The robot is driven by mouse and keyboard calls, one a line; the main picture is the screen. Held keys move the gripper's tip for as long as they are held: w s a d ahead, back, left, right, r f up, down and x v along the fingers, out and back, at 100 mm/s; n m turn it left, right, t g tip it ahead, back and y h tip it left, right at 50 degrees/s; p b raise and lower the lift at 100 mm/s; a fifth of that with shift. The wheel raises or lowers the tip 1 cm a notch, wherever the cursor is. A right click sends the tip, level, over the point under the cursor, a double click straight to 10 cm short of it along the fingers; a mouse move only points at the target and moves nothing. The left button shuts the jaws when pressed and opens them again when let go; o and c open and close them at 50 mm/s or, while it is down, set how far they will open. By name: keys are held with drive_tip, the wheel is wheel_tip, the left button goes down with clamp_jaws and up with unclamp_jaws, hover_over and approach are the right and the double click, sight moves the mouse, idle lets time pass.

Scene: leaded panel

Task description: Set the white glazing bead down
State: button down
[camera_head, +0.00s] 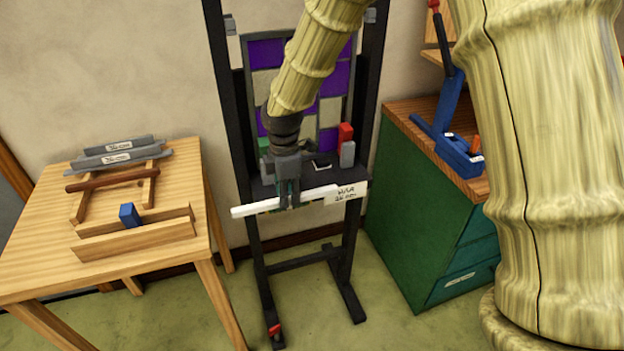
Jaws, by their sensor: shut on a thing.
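The white glazing bead (252,208) is a long thin bar, lying nearly level across the front of the black easel (248,155), just in front of its ledge. My gripper (289,204) points down and is shut on the bead near its middle. A white label with dark writing (346,194) shows by the bead's right end; I cannot tell whether it is on the bead or the ledge. I cannot tell whether the bead touches the ledge. The leaded panel (266,86) of purple and pale panes stands on the easel, partly hidden behind my arm.
A wooden table (40,262) at left holds a rack (150,197) with grey bars (122,155) and a wooden trough with a blue block (129,215). A red and grey item (346,146) stands on the ledge's right. A green cabinet (415,205) with a blue tool (450,145) is at right.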

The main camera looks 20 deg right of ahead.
drive_tip(key=p, duration=0.4)
hover_over(315, 183)
drive_tip(key=shift+f, duration=0.65)
drive_tip(key=shift+w+f+p, duration=0.1)
drive_tip(key=shift+f+p, duration=0.35)
drive_tip(key=shift+f, duration=1.35)
drive_tip(key=c, duration=1.4)
unclamp_jaws()
drive_tip(key=shift+f, duration=0.15)
drive_tip(key=shift+o, duration=0.4)
wheel_tip(315, 183, up, 12)
drive_tip(key=b, duration=0.3)
drive_tip(key=shift+r, duration=0.2)
